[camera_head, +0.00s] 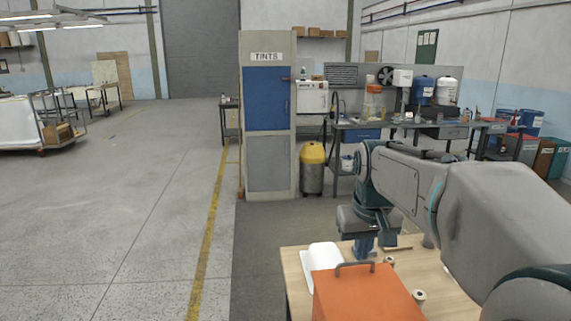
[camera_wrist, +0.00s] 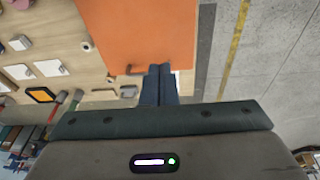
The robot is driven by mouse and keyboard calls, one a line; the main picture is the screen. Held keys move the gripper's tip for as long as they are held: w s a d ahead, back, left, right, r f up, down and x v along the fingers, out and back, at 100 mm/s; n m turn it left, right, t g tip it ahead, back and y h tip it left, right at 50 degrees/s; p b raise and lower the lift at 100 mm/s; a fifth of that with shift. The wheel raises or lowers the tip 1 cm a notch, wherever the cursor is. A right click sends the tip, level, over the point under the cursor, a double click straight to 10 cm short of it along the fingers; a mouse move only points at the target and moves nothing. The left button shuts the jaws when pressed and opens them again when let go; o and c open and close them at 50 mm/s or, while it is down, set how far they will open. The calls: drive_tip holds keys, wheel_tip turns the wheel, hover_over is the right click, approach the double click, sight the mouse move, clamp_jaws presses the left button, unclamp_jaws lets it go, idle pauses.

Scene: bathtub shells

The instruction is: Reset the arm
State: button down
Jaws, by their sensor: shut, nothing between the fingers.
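My gripper (camera_head: 364,246) hangs from my arm above the wooden table (camera_head: 292,265) in the head view, close behind an orange box. In the wrist view my gripper (camera_wrist: 159,72) shows two blue fingers side by side, closed together and empty. The fingertips overlap the picture of the orange box (camera_wrist: 150,35) near its edge. I cannot tell whether they touch anything. The orange box (camera_head: 365,295) has a grey handle on top. My arm reaches in from the right of the head view.
A white object (camera_head: 322,258) lies on the table left of the box. Small rolls (camera_head: 418,297) stand at its right. Beyond are a tall blue cabinet (camera_head: 267,98), a yellow-topped bin (camera_head: 312,160) and a workbench (camera_head: 350,130). Open grey floor (camera_head: 120,220) lies to the left.

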drive_tip(key=s+f, duration=0.4)
drive_tip(key=s, duration=0.5)
drive_tip(key=s+a+f, duration=0.1)
drive_tip(key=s+f, duration=0.4)
drive_tip(key=s, duration=0.3)
drive_tip(key=shift+s+f+m+t, duration=0.3)
drive_tip(key=shift+s+m+t, duration=0.05)
drive_tip(key=shift+m+t, duration=0.05)
